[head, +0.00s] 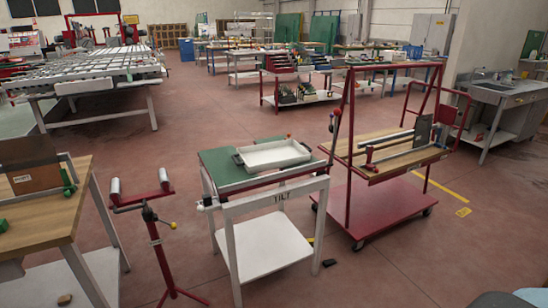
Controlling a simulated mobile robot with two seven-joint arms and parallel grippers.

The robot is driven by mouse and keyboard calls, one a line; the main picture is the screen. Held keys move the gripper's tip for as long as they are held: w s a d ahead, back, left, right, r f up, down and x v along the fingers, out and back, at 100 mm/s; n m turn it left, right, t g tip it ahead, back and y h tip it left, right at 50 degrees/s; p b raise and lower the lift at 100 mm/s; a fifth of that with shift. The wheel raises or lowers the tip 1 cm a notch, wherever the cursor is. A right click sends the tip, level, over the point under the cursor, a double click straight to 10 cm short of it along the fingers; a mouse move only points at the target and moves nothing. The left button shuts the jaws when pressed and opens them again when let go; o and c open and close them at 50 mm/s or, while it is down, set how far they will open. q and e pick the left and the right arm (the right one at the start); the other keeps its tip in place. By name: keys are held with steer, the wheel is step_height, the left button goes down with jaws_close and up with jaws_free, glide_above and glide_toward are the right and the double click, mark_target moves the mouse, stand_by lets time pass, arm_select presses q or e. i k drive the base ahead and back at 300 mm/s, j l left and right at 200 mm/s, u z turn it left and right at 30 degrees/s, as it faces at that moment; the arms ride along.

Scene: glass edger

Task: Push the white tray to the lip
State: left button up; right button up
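The white tray (272,154) is a shallow rectangular tray with dark handles at its left and right ends. It rests on the green top of a small table (222,172) in the middle of the head view, towards the top's right part. A dark red and light rail (268,181) runs along the table's near edge, with bare green surface between it and the tray. The white frame below is marked "TILT". Neither of my grippers shows.
A red roller stand (154,235) stands left of the tilt table, beside a wooden bench (55,210). A red trolley (385,205) stands close on the right. A red-and-black lever (334,130) rises at the table's right side. A small black object (329,262) lies on the floor.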

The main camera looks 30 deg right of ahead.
mark_target(265, 156)
steer(key=i+l, duration=0.25)
steer(key=i+l+u, duration=0.15)
steer(key=i+l, duration=0.4)
steer(key=l, duration=0.2)
steer(key=i+l+u, duration=0.1)
steer(key=i+l, duration=0.4)
steer(key=l, duration=0.25)
steer(key=i+l+u, duration=0.15)
steer(key=l, duration=0.2)
steer(key=i+l, duration=0.3)
steer(key=l+u, duration=0.05)
steer(key=l, duration=0.05)
